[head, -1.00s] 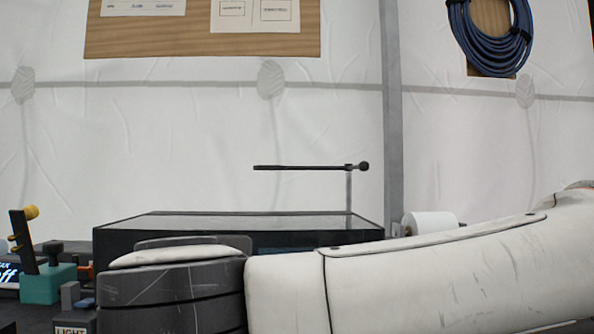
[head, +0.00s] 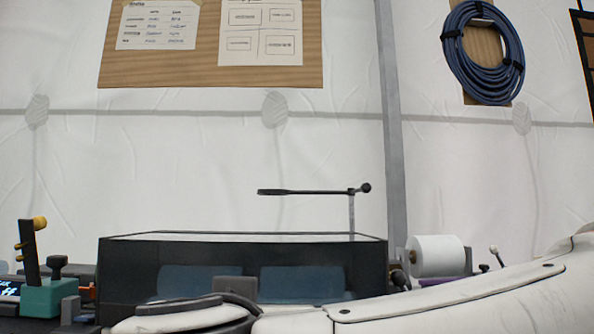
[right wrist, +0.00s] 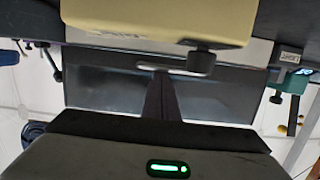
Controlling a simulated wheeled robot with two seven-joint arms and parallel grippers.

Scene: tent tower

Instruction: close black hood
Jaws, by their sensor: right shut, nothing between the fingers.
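The black hood (head: 120,268) is a dark, glossy box at centre left in the head view. Two bluish panels show in its front face, and my right forearm crosses in front of its lower edge. In the right wrist view a dark glossy panel of the hood (right wrist: 105,92) spans the middle, with a pale handle-like bar at its upper edge. My right gripper (right wrist: 162,78) is shut and empty, its dark fingers overlapping the panel near that bar. I cannot tell if they touch. How far the hood is open is unclear. My left gripper is out of view.
A teal block with a black lever (head: 48,295) stands left of the hood. A white paper roll (head: 437,256) stands to the right. A thin black arm on a post (head: 305,191) rises behind. A coiled blue cable (head: 487,52) hangs on the wall.

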